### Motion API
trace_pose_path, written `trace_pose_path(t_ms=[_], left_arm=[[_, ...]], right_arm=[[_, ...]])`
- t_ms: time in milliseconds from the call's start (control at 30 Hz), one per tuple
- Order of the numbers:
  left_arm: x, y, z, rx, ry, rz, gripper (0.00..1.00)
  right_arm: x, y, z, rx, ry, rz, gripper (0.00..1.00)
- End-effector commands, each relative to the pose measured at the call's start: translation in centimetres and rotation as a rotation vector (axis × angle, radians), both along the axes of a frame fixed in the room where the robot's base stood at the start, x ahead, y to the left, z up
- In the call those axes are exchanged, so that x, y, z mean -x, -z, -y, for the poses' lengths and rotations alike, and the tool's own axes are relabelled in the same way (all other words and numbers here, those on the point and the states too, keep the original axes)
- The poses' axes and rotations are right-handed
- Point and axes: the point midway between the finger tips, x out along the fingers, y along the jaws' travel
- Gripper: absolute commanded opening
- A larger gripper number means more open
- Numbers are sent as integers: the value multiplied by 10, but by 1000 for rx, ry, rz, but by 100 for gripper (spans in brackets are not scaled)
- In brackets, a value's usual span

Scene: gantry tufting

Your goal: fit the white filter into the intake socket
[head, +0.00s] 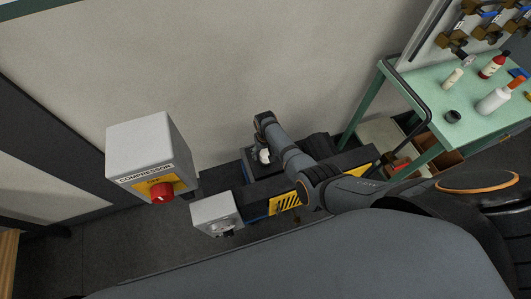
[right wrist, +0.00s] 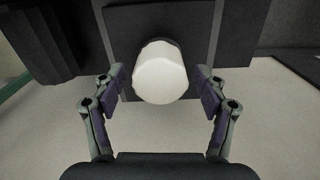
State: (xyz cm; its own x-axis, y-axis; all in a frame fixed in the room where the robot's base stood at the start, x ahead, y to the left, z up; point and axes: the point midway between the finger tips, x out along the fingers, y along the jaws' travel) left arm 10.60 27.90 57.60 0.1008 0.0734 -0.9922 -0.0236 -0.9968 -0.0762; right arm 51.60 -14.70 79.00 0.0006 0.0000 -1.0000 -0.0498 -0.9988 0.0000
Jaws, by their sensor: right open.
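The white filter (right wrist: 162,78) is a short white cylinder in the middle of the right wrist view. Its far end meets a dark round collar on a black block (right wrist: 190,18), which looks like the intake socket. How deep it sits there I cannot tell. My right gripper (right wrist: 159,88) is open, with one purple-padded finger on each side of the filter and a gap on both sides. In the head view a small white part, likely the filter (head: 264,156), shows below the end of my right arm; the socket there is mostly hidden. My left gripper is not in view.
A grey compressor switch box (head: 140,140) with a red knob (head: 161,192) stands at left. A smaller grey box (head: 215,213) sits by the yellow-and-black machine (head: 287,202). A green cart (head: 458,135) with bottles is at right. A pale wall (head: 230,60) stands behind.

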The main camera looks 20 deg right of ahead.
Motion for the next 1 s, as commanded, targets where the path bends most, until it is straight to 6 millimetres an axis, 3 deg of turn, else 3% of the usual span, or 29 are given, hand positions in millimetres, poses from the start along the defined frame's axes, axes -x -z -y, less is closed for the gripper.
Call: trace_pose_path(t_ms=[267, 700, 1000], left_arm=[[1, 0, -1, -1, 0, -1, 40], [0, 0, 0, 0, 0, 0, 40], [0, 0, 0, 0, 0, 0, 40]], right_arm=[[-1, -17, -1, -1, 0, 3, 73], [0, -108, 0, 0, 0, 1, 73], [0, -120, 0, 0, 0, -1, 73]])
